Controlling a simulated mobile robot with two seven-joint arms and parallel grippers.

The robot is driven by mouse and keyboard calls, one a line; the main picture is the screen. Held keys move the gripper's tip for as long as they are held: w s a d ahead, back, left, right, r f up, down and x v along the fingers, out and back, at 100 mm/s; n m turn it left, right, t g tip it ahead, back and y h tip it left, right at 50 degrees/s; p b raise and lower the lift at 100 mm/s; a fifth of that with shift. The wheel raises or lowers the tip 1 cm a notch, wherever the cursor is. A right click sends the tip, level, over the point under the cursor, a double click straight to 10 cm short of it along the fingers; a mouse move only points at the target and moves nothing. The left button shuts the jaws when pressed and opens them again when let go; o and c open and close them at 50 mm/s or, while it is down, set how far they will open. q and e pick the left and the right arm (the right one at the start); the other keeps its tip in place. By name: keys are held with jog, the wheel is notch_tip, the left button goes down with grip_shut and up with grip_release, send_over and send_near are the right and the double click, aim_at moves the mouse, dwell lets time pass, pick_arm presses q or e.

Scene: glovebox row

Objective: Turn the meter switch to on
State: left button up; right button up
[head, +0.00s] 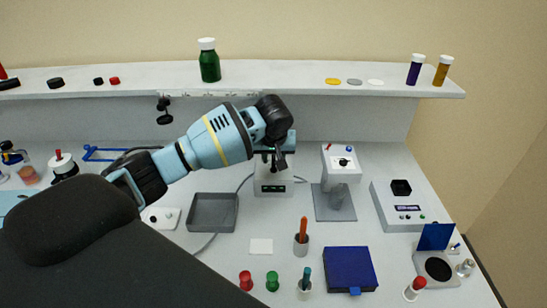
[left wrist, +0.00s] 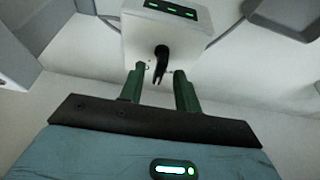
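The meter is a white box (head: 268,188) with a dark display strip showing green marks. It stands at the back of the bench, partly covered by my left arm in the head view. In the left wrist view the meter (left wrist: 138,38) fills the top middle, with its black lever-like switch (left wrist: 161,62) on the face towards my fingers. My left gripper (left wrist: 160,78) is open, one green finger on each side of the switch's line, with gaps visible. I cannot tell whether the switch lies fully between the tips. In the head view my left gripper (head: 277,162) is at the meter's top.
A grey tray (head: 213,227) lies left of the meter, and a grey stand with a white head (head: 341,163) is to the right. A shelf (head: 300,80) with bottles and caps runs above. A blue box (head: 336,268) and small holders stand in front.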

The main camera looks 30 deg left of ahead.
pick_arm(q)
jog(key=v, duration=0.7)
jog(key=shift+r, duration=0.15)
jog(key=shift+s, duration=0.1)
dwell(0.3)
